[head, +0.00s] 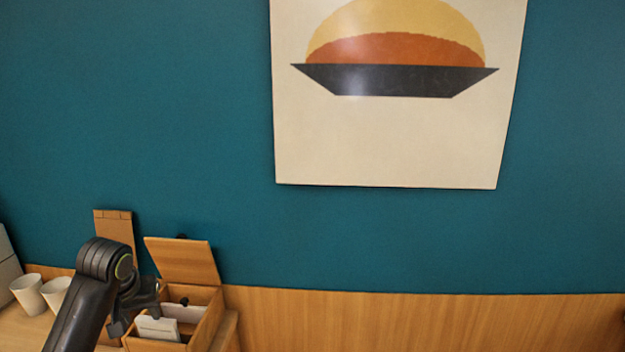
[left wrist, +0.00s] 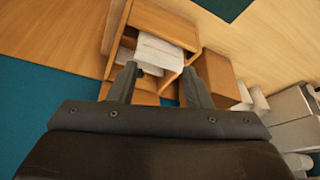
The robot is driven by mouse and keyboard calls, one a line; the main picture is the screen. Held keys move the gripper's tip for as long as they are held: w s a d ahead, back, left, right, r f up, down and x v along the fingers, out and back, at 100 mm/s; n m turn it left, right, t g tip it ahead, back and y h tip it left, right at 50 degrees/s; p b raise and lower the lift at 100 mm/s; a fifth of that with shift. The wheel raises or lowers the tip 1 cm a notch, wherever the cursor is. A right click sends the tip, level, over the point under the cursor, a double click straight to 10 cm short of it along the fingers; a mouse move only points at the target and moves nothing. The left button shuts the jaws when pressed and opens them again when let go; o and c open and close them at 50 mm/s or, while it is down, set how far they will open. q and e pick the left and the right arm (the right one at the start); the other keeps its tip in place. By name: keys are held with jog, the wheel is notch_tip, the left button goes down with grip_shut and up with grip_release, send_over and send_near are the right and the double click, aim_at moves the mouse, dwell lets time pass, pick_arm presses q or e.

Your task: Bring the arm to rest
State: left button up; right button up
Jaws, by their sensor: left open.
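My left arm comes in at the lower left of the head view. Its gripper (head: 135,312) is at a wooden box with a raised lid (head: 185,261). In the left wrist view the two fingers of the left gripper (left wrist: 158,90) stand apart, with nothing seen held between them. The open wooden box (left wrist: 152,17) lies beyond the fingertips and has white packets (left wrist: 165,50) inside. Whether the fingers touch the box cannot be told. My right gripper is in neither view.
Two white cups (head: 27,293) stand left of the arm on the wooden counter. An upright wooden board (head: 113,225) is behind the arm. A teal wall with a food picture (head: 390,140) fills the back. Grey-white items (left wrist: 294,104) show at the right of the wrist view.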

pick_arm(q)
jog(key=s+d+f+m, duration=0.1)
jog(key=s+f, duration=0.5)
jog(key=s, duration=0.1)
jog(key=s+d+f, duration=0.1)
jog(key=s+f, duration=0.6)
jog(key=s, duration=0.1)
jog(key=s+d+f+m, duration=0.1)
jog(key=s+d+f, duration=0.1)
jog(key=s+f, duration=0.4)
jog(key=shift+s+f+m+g, duration=0.15)
jog(key=shift+s+f, duration=0.05)
jog(key=shift+s, duration=0.25)
jog(key=shift+s+f+m+g, duration=0.15)
jog(key=shift+s+f, duration=0.05)
jog(key=shift+s, duration=0.25)
jog(key=s, duration=1.2)
notch_tip(320, 180, down, 25)
jog(key=g+b, duration=0.1)
jog(key=s+f+g+b, duration=0.1)
jog(key=s+f, duration=1.4)
jog(key=f, duration=0.3)
jog(key=shift+s+d+g+b, duration=0.25)
jog(key=shift+g+b, duration=0.05)
jog(key=shift+b, duration=0.05)
